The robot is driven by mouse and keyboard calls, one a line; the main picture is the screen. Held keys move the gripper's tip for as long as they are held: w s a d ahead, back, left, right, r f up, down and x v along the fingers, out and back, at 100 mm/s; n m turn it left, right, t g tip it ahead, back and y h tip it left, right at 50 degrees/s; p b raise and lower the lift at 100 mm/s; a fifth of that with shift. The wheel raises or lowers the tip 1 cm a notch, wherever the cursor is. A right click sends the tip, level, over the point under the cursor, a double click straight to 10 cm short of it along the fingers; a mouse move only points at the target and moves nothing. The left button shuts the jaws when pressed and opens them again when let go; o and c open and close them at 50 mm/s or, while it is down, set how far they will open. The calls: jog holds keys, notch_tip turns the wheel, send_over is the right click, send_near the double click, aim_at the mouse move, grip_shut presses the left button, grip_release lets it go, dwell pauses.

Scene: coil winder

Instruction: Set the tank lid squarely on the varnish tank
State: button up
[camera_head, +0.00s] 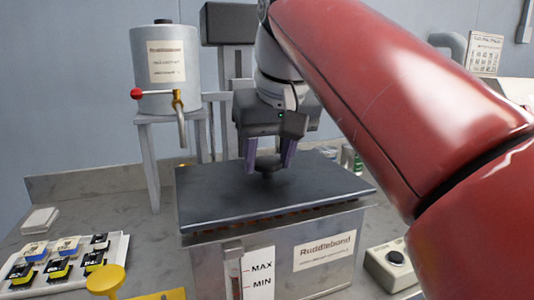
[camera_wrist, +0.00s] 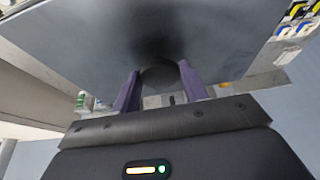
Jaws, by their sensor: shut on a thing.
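The tank lid (camera_head: 225,195) is a flat dark plate with a round knob (camera_head: 268,163) at its middle. My gripper (camera_head: 268,162) is shut on the knob, with its purple fingers on either side. In the wrist view the lid (camera_wrist: 90,45) fills much of the picture, and the fingers (camera_wrist: 160,90) flank the dark knob. The varnish tank (camera_head: 225,262) is a grey metal box with a MAX/MIN gauge, directly under the lid. A thin gap with an orange-brown tint shows below the lid's front edge. I cannot tell whether the lid touches the rim at the back.
A grey drum (camera_head: 165,70) with a tap stands on a stand behind left. A white tray (camera_head: 115,250) of small labelled packs and a yellow knob (camera_head: 105,278) are at front left. A control box (camera_head: 392,262) is close to the tank's right.

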jog(key=shift+f+b, duration=0.65)
jog(key=shift+f, duration=0.15)
jog(key=o, duration=1.4)
jog(key=shift+f, duration=0.1)
jog(key=p+v, duration=0.2)
jog(key=v, duration=0.6)
jog(key=shift+s, duration=0.1)
